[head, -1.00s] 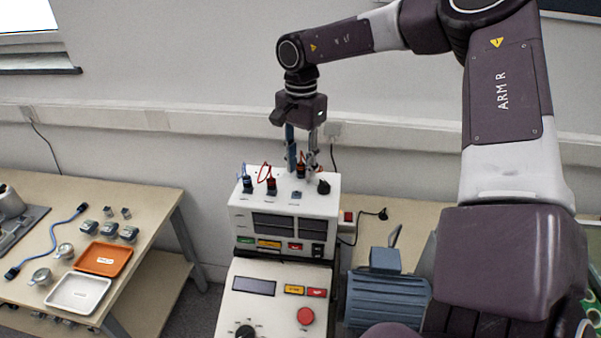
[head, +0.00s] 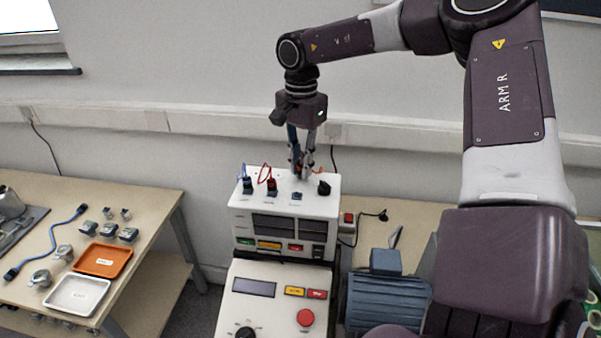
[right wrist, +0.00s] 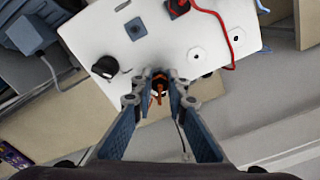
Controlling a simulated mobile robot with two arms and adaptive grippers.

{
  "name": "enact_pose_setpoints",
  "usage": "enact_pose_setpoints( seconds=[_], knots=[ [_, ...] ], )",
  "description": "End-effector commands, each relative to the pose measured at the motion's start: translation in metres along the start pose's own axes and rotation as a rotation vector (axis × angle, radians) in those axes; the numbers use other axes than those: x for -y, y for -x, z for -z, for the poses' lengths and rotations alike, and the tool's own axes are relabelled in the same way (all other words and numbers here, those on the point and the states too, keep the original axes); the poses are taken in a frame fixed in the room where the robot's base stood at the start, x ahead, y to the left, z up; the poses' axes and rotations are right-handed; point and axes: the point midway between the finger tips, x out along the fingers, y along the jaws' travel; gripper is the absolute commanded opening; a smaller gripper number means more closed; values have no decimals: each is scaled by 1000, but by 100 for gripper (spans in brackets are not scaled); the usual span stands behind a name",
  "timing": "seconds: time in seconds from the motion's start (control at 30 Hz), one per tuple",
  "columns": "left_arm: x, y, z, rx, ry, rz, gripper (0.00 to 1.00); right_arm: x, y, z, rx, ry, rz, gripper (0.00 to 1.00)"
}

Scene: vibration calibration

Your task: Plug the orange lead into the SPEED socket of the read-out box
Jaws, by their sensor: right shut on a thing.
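The white read-out box (head: 320,208) stands at the middle of the head view. Its top also fills the upper part of the right wrist view (right wrist: 165,48). My right gripper (head: 300,173) points down at the back of this top, its fingers shut on a small dark plug with an orange part, the orange lead (right wrist: 159,86). The fingers hide most of the plug, and I cannot tell whether it sits in a socket. A blue square socket (right wrist: 136,28) and two white hexagonal sockets (right wrist: 194,54) are on the top. Socket labels are too small to read. My left gripper is out of view.
A blue-lead plug (head: 247,185), a red-lead plug (head: 271,185) and a black knob (head: 323,187) stand up from the box top. A blue motor (head: 386,295) is at the right. An orange tray (head: 128,262) and a white tray (head: 55,300) lie on the left table.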

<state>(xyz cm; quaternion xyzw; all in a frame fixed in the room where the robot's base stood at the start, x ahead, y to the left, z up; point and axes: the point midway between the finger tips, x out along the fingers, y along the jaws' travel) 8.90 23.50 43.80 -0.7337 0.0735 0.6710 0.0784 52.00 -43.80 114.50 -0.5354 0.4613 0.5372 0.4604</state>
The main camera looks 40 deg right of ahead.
Motion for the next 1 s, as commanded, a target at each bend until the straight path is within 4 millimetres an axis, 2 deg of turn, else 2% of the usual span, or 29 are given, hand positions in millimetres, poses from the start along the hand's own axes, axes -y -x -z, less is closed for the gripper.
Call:
enact_pose_setpoints(
  seconds=[0.47, 1.0],
  knots=[
    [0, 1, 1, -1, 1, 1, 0, 0, 4, 0, -1, 0, 2, 0],
    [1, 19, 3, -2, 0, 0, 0, 0, 35, 0, -1, 0, 2, 0]
  ],
)
